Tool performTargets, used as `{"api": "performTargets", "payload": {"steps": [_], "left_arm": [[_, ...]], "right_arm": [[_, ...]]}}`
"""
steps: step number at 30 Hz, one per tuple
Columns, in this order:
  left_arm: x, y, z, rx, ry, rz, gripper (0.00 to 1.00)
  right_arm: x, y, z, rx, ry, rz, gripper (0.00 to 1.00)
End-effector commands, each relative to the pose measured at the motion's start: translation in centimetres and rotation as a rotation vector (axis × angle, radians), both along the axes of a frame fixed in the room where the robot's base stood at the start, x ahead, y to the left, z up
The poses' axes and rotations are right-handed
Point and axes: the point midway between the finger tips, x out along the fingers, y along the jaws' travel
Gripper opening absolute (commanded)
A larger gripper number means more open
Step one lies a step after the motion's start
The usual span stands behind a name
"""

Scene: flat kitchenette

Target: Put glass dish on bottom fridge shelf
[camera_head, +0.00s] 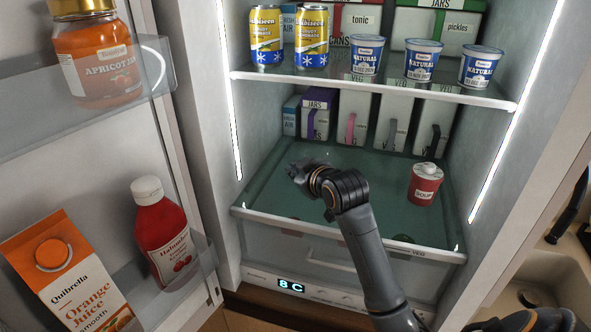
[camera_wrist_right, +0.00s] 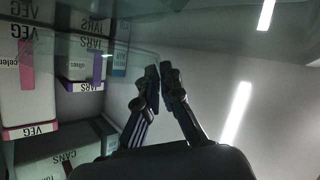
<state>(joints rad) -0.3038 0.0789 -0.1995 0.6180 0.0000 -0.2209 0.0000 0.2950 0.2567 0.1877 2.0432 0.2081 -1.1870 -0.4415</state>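My right gripper (camera_head: 299,171) is inside the fridge, low over the left part of the bottom glass shelf (camera_head: 340,224). In the right wrist view its fingertips (camera_wrist_right: 162,72) are close together with a narrow gap. A faint, clear, curved edge (camera_wrist_right: 110,42) runs up to the fingertips there. It may be the rim of the glass dish, but I cannot tell it surely from shelf glass. The dish does not stand out in the head view, so whether it is gripped is unclear. My left gripper is not in view.
A red soup cup (camera_head: 425,186) stands at the right of the bottom shelf. Several cartons (camera_head: 352,117) line the back. Cans (camera_head: 311,38) and yogurt cups (camera_head: 422,62) stand on the shelf above. The open door (camera_head: 95,160) at left holds bottles and juice.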

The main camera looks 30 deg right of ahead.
Motion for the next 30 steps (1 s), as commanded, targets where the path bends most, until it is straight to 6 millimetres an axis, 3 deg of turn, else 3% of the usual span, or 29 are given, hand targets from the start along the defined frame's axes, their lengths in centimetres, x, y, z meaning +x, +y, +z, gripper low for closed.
{"api": "performTargets", "payload": {"steps": [18, 21, 22, 30], "left_arm": [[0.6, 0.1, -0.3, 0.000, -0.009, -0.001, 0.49], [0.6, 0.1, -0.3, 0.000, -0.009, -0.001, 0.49], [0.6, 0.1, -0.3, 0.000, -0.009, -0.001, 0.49], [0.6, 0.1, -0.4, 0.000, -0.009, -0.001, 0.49]], "right_arm": [[-0.1, 0.1, -1.6, 0.005, 0.008, 0.001, 0.00], [-0.1, 0.2, -1.9, 0.008, 0.016, 0.001, 0.25], [-0.1, 0.2, -2.0, 0.009, 0.016, 0.001, 0.28], [-0.1, 0.3, -2.0, 0.014, 0.018, 0.003, 0.28]]}}
